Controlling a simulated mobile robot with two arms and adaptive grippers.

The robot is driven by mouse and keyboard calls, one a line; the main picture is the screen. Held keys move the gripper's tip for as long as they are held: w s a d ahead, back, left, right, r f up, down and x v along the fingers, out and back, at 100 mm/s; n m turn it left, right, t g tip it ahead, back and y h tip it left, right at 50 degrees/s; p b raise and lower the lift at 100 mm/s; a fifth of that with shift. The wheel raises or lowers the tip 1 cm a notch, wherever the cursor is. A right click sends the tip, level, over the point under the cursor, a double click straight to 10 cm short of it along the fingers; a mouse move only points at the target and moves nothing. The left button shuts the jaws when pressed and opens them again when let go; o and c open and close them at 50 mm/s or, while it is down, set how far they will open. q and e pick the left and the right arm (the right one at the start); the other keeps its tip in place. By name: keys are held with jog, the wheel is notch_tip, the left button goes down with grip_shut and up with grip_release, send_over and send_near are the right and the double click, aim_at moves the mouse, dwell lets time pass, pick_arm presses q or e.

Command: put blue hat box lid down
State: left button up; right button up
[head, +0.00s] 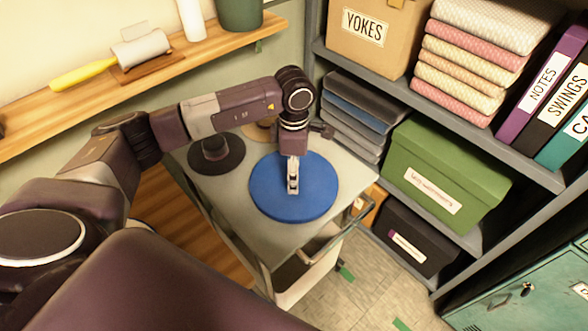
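The blue hat box lid (318,190) is a round, flat blue disc at the cart's top (265,238), toward its front right. My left arm reaches in from the left, and my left gripper (293,186) points down at the middle of the lid. The gripper covers the lid's centre, so any knob there is hidden. I cannot tell whether its fingers are closed on the lid or whether the lid rests fully on the cart. My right gripper is out of view.
A black hat-like object (216,158) and a partly hidden tan round thing (258,131) stand on the cart behind the lid. A shelf unit with a green box (445,170) and a black box (412,236) stands close on the right. A wooden wall shelf (205,50) runs behind.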

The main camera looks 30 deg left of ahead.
pick_arm(q)
jog(key=shift+f, duration=0.1)
jog(key=o, duration=1.2)
jog(key=shift+r, duration=0.3)
jog(key=shift+w+r, duration=0.1)
jog(key=shift+r, duration=0.2)
notch_tip(320, 180, up, 11)
jog(key=b, duration=0.2)
jog(key=shift+r, duration=0.1)
